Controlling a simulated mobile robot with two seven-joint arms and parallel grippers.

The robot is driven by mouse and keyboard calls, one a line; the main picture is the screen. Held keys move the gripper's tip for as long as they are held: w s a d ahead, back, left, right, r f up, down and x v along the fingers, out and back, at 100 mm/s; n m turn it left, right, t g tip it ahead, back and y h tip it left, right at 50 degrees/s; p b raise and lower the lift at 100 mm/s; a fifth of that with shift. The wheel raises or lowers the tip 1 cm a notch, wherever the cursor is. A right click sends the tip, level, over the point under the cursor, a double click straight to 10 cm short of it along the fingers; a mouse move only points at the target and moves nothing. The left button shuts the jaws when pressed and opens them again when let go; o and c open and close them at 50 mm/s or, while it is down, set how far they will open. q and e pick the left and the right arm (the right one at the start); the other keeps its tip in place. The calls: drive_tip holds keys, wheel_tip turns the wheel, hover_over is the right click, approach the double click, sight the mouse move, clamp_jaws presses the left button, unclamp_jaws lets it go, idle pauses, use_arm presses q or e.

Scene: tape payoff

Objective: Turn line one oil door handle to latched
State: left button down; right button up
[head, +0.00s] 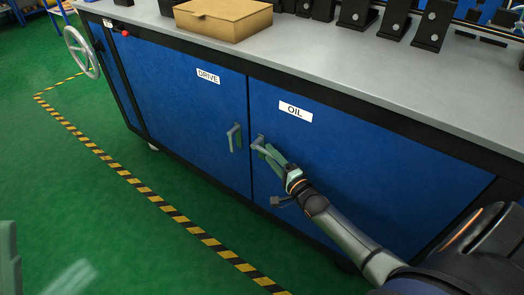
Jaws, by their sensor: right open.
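The oil door (350,160) is a blue cabinet panel with a white OIL label (296,111), and it looks closed. Its handle (260,139) is at the door's left edge, small and grey, and partly hidden by my right gripper. My right gripper (266,150) reaches in from the lower right, with its open fingers at the handle. I cannot tell whether they touch it, or at what angle the handle stands.
The drive door (190,110) is left of the oil door, with its own upright grey handle (234,138) close to my right gripper. A cardboard box (224,18) and black blocks stand on the grey worktop (330,55). A handwheel (82,52) is at far left.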

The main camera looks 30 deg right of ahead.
sight(266, 150)
drive_tip(key=shift+w+b, duration=0.75)
drive_tip(key=shift+w, duration=1.75)
drive_tip(key=shift+c, duration=0.3)
clamp_jaws()
